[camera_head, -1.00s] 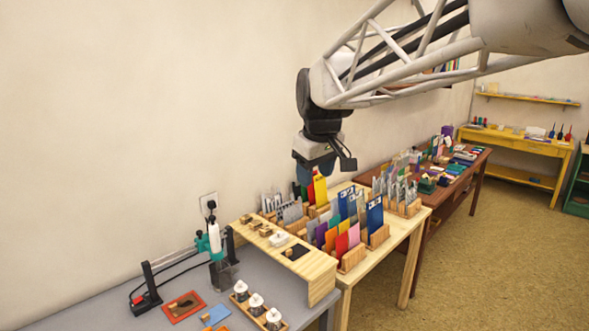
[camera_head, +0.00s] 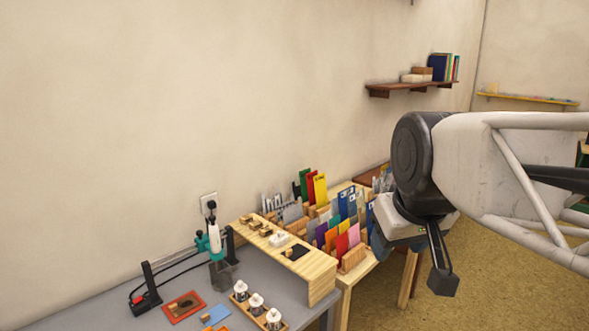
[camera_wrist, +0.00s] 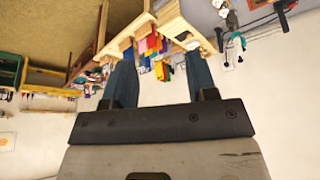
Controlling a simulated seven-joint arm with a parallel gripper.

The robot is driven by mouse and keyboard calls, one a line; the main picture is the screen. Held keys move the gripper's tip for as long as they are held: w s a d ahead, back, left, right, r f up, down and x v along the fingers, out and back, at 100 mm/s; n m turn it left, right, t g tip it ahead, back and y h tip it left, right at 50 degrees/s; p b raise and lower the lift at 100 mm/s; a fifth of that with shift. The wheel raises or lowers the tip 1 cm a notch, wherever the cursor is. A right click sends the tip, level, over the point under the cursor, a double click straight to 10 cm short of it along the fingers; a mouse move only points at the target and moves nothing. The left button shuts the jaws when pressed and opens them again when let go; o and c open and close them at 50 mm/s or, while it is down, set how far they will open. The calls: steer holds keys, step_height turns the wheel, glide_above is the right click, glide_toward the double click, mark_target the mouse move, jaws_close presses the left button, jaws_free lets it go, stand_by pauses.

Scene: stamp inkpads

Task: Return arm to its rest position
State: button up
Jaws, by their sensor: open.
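My gripper (camera_wrist: 162,85) shows in the wrist view with its two blue-grey fingers spread wide apart and nothing between them. In the head view my gripper is at the right, at the end of my white frame arm, in front of the light wooden table. The wrist and arm hide most of its fingers there, so the fingertips are hard to make out. It hangs apart from the furniture as far as I can tell. The wrist view is upside down, with the tables at the top and the wall below.
A grey table (camera_head: 110,311) holds a red inkpad (camera_head: 184,306) and a row of white-topped jars (camera_head: 257,302). A wooden riser (camera_head: 305,267) stands beside coloured cards in wooden racks (camera_head: 352,258). A wall shelf (camera_head: 400,88) is at the upper right. Open floor lies at the right.

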steer(key=shift+s+d+f+m, duration=1.25)
steer(key=shift+s+f, duration=1)
steer(key=shift+s, duration=2.3)
step_height(320, 180, down, 9)
steer(key=w+g, duration=0.1)
steer(key=g, duration=0.1)
steer(key=shift+w+d+f+h, duration=0.15)
steer(key=shift+w+d+h, duration=0.05)
steer(key=shift+h, duration=0.1)
